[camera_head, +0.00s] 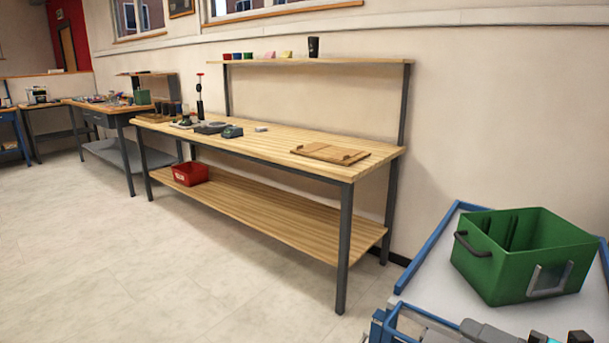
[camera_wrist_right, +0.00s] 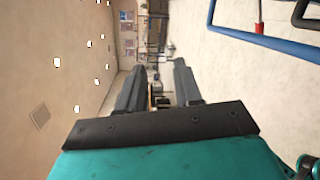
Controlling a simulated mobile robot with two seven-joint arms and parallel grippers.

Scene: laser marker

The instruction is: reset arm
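My right gripper (camera_wrist_right: 158,82) shows in the right wrist view with its two dark fingers apart and nothing between them. Its teal body fills the bottom of that view. In the head view, dark grey and teal parts at the bottom right edge look like part of my right arm, cut off by the frame. My left gripper is not in view.
A green bin (camera_head: 525,262) stands on a blue-framed trolley (camera_head: 432,262) close at right. A long wooden workbench (camera_head: 275,143) with a wooden board (camera_head: 330,153), small devices and an upper shelf stands along the wall. A red bin (camera_head: 190,174) sits on its lower shelf. The floor at left is clear.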

